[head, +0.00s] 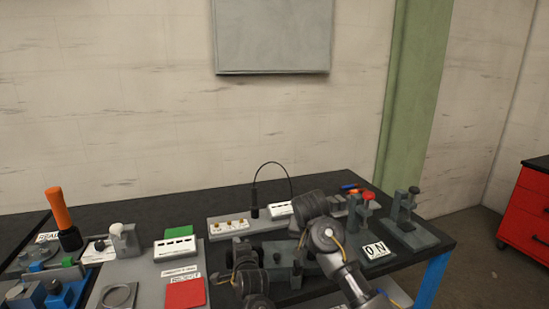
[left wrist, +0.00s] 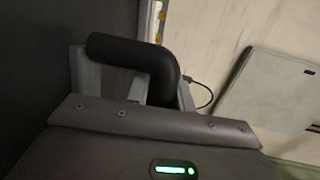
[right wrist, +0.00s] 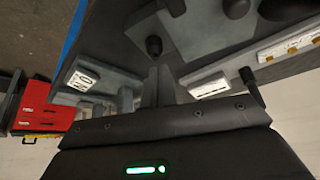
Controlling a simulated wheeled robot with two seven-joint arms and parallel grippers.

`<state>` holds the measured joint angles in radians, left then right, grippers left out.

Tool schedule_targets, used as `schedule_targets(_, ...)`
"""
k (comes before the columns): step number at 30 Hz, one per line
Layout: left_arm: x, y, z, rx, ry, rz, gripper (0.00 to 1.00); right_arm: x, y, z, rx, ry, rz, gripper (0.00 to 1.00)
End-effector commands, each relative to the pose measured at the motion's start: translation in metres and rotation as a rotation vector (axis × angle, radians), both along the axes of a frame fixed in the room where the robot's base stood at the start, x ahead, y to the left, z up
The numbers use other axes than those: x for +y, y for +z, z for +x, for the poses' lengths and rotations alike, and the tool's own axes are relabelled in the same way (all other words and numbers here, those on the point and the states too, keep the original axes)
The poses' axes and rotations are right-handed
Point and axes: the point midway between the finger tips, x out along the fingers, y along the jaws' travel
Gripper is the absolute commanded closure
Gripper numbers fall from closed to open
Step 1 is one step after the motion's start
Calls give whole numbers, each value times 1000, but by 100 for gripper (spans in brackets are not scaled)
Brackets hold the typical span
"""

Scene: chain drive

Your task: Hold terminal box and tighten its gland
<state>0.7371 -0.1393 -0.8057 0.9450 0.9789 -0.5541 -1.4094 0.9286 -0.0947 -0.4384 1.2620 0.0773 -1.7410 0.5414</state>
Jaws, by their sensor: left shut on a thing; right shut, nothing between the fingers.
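My left gripper (left wrist: 132,80) is shut on a black rounded part (left wrist: 130,50), which fills the space between its fingers. Whether this part belongs to the terminal box cannot be told. In the head view my left arm partly hides the left end of a grey fixture (head: 312,266). My right gripper (right wrist: 157,82) is shut and empty, with its tips beside a small black knob (right wrist: 153,45). The right wrist view shows more dark round parts behind that knob. My right arm covers much of the fixture in the head view. I cannot make out the gland clearly.
A light terminal strip (head: 230,225) and a black cable (head: 270,164) stand behind the fixture. An ON sign (head: 375,250) and grey stands (head: 402,210) are at the right. A red REJECT pad (head: 185,293), a green pad (head: 179,232) and an orange-handled tool (head: 58,210) are at the left.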

Motion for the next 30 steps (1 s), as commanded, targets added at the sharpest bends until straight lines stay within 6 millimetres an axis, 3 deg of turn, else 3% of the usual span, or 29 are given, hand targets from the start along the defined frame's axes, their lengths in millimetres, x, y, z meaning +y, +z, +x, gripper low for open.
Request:
schedule_targets(4,0,-1,0,2,1,0,100,-16,8,-1,-1,-2,1,100)
schedule_targets(11,0,-1,0,2,0,2,100,-19,6,-1,0,-1,0,100)
schedule_targets(30,1,-1,0,1,1,1,100,-19,-57,-1,1,-1,0,100)
